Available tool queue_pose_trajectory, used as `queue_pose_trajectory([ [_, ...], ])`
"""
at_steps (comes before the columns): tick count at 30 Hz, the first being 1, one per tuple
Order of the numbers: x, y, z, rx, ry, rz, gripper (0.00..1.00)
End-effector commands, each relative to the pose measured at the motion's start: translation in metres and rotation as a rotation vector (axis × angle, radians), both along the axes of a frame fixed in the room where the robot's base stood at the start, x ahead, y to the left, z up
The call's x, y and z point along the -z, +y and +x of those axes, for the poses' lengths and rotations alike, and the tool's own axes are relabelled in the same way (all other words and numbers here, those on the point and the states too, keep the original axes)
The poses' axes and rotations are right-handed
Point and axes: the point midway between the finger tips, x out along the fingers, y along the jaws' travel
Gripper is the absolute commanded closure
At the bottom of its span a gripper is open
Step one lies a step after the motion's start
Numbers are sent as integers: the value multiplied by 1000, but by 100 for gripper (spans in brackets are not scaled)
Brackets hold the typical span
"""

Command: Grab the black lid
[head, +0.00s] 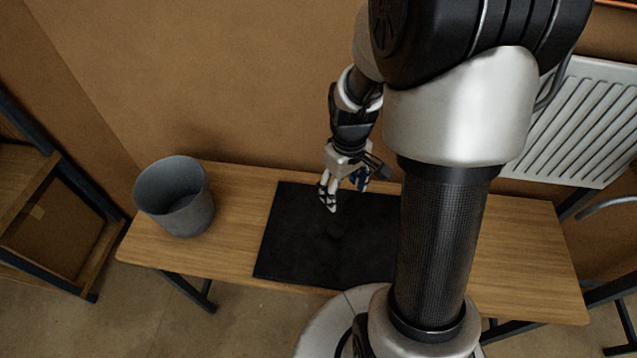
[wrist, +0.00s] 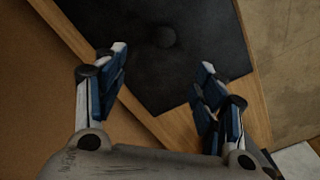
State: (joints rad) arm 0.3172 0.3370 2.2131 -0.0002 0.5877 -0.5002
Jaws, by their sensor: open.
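The black lid (head: 335,230) is hard to make out on the black mat (head: 285,240). It shows only as a faint dark round shape near the mat's middle. In the wrist view a small dark round knob, seemingly the lid's (wrist: 166,37), stands at the upper middle. The lid's outline blends into the mat and I cannot trace it. My gripper (head: 346,192) is open and empty above the back part of the mat. In the wrist view its two fingertips (wrist: 163,60) are spread wide, with the knob beyond them, between their lines and not touched.
The mat lies on a wooden bench (head: 225,240). A grey bucket (head: 190,213) stands at the bench's left end. A brown wall (head: 230,90) rises behind. A white radiator (head: 575,125) hangs at the right. A shelf frame (head: 70,235) stands at the left. My arm hides the mat's right side.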

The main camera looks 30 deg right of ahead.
Motion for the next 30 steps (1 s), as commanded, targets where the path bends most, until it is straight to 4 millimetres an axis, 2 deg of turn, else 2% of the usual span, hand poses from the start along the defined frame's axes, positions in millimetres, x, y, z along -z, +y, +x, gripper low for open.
queue_pose_trajectory([
  [15, 105, 1, -1, -2, 6, 2, 36],
  [18, 117, 1, 0, -2, 5, 2, 36],
  [26, 130, 2, 0, -2, 4, 1, 36],
  [30, 150, 6, -1, -4, 6, 2, 36],
])
